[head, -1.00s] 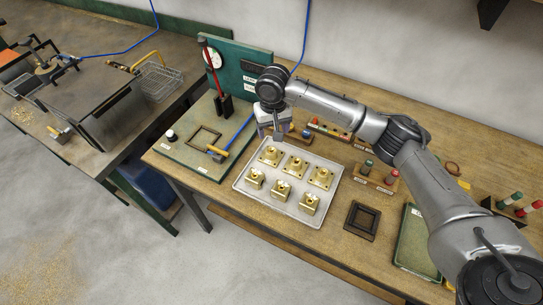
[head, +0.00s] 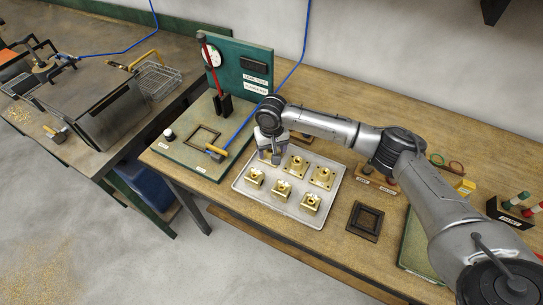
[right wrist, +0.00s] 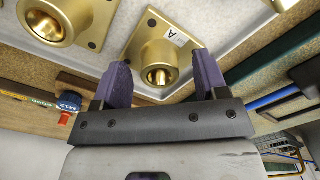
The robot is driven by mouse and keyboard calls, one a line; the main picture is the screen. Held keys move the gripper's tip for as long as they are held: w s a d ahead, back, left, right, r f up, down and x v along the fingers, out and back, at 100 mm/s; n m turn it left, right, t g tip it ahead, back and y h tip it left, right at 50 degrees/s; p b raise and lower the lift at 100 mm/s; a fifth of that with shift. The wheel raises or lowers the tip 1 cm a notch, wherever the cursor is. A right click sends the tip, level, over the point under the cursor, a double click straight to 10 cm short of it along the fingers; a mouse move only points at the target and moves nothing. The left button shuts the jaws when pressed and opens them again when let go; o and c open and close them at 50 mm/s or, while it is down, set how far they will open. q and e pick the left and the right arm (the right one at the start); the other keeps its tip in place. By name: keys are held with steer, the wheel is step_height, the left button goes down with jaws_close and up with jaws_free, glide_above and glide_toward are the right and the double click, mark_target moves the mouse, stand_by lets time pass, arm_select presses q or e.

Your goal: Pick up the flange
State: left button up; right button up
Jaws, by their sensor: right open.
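Brass parts sit in two rows on a pale tray (head: 263,199). Each back-row flange has a square plate with corner holes and a round boss, like the middle one (head: 296,164). My right gripper (head: 270,157) is over the tray's back left corner and mostly hides the flange there. In the right wrist view, my right gripper (right wrist: 162,74) is open, its two dark fingers spread on either side of a flange (right wrist: 160,55) labelled "A". I cannot tell whether they touch it. My left gripper is not in view.
A neighbouring flange (right wrist: 60,20) is close by in the right wrist view. A dark square frame (head: 364,221) lies to the right. A green upright panel (head: 243,70) stands behind.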

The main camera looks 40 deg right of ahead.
steer(key=shift+f, duration=0.3)
steer(key=shift+r, duration=0.1)
jaws_close()
stand_by(0.4)
